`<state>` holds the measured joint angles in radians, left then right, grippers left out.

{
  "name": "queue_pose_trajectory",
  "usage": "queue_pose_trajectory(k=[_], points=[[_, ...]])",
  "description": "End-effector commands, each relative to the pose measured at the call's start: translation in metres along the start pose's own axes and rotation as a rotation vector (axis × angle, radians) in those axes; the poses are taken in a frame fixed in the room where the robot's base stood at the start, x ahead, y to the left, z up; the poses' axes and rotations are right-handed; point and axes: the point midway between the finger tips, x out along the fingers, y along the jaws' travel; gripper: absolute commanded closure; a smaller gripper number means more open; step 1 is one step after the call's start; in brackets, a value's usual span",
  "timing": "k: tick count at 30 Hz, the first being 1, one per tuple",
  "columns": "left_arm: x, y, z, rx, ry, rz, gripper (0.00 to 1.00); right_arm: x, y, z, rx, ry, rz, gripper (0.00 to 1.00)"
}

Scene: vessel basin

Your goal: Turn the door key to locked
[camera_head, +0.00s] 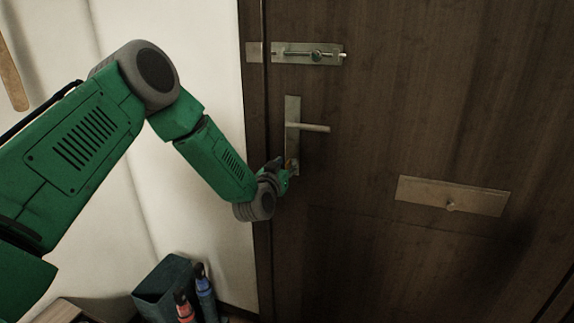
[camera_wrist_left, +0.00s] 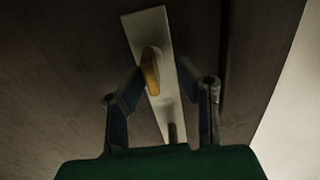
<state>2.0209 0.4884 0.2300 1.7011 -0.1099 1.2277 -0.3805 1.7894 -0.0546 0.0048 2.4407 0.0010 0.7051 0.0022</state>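The dark wooden door (camera_head: 420,120) has a metal lock plate (camera_head: 292,112) near its left edge, with a lever handle (camera_head: 315,127) pointing right. A brass-coloured key (camera_wrist_left: 152,70) stands out from the plate in the left wrist view, its flat head running along the plate's length. My left gripper (camera_head: 290,172) is at the lower end of the plate. In the left wrist view its fingers (camera_wrist_left: 160,72) are apart, one on each side of the key, with a visible gap at the right finger. Contact at the left finger is unclear. My right gripper is out of view.
A sliding bolt (camera_head: 295,54) is above the handle, and a metal plate with a small knob (camera_head: 452,197) is at the right. A dark bin (camera_head: 163,285) and umbrella-like items (camera_head: 204,290) stand below my left arm, beside the white wall (camera_head: 195,30).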

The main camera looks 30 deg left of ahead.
Motion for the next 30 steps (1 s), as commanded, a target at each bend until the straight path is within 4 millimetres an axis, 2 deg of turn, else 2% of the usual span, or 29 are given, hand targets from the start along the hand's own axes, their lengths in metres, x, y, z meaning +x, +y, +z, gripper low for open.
queue_pose_trajectory(k=[11, 14, 23, 30], points=[[0.0061, 0.0022, -0.0010, 0.001, 0.000, 0.001, 0.71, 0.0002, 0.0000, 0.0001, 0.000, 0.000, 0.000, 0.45], [0.0063, 0.0010, -0.0003, 0.000, 0.000, 0.001, 1.00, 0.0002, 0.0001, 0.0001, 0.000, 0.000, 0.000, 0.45], [0.0063, 0.0010, 0.0009, 0.007, -0.003, 0.002, 1.00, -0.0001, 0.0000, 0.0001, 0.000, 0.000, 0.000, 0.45], [0.0062, 0.0025, 0.0012, 0.087, -0.005, 0.003, 1.00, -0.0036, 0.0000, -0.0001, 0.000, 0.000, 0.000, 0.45]])
